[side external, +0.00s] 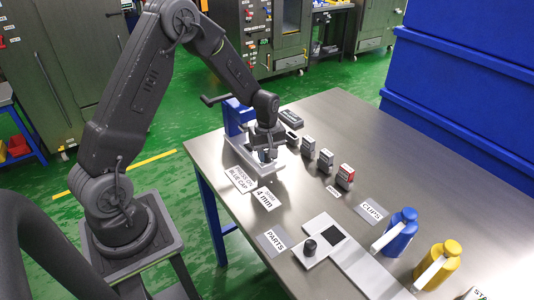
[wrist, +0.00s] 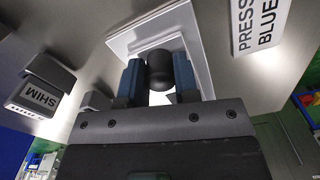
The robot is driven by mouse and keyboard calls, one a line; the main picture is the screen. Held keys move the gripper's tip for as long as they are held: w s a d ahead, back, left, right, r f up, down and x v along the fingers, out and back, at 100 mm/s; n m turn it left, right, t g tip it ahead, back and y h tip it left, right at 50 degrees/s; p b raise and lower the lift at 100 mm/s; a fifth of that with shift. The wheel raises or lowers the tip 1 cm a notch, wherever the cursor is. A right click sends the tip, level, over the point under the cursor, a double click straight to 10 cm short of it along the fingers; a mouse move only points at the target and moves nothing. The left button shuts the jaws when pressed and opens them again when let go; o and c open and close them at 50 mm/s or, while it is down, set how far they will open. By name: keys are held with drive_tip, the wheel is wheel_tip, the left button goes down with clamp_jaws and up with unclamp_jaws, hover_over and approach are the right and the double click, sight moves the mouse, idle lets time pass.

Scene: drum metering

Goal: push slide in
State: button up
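My gripper (side external: 265,150) points down over a pale metal fixture (side external: 238,152) at the table's far left edge, beside a blue upright (side external: 236,117). In the wrist view, the two blue fingers of my gripper (wrist: 159,80) stand on either side of a dark round knob (wrist: 159,66) and appear to touch it. The knob stands over a white stepped plate (wrist: 122,42). The fingers and wrist hide the lower part of the knob and much of the fixture in the side view. I cannot tell how far in the slide sits.
Small labelled boxes (side external: 325,160) stand right of my gripper, one a shim box (wrist: 40,95). Flat signs (side external: 240,183) lie in front. Another black knob (side external: 309,246) sits on a white plate nearer the front. A blue bottle (side external: 398,238) and yellow bottle (side external: 438,268) stand at right.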

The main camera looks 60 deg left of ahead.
clamp_jaws()
drive_tip(key=shift+a, duration=0.15)
drive_tip(key=shift+a, duration=2)
drive_tip(key=shift+o, duration=1.4)
unclamp_jaws()
drive_tip(key=shift+o, duration=1.4)
drive_tip(key=shift+r, duration=0.1)
wheel_tip(320, 180, up, 14)
drive_tip(key=shift+d, duration=0.1)
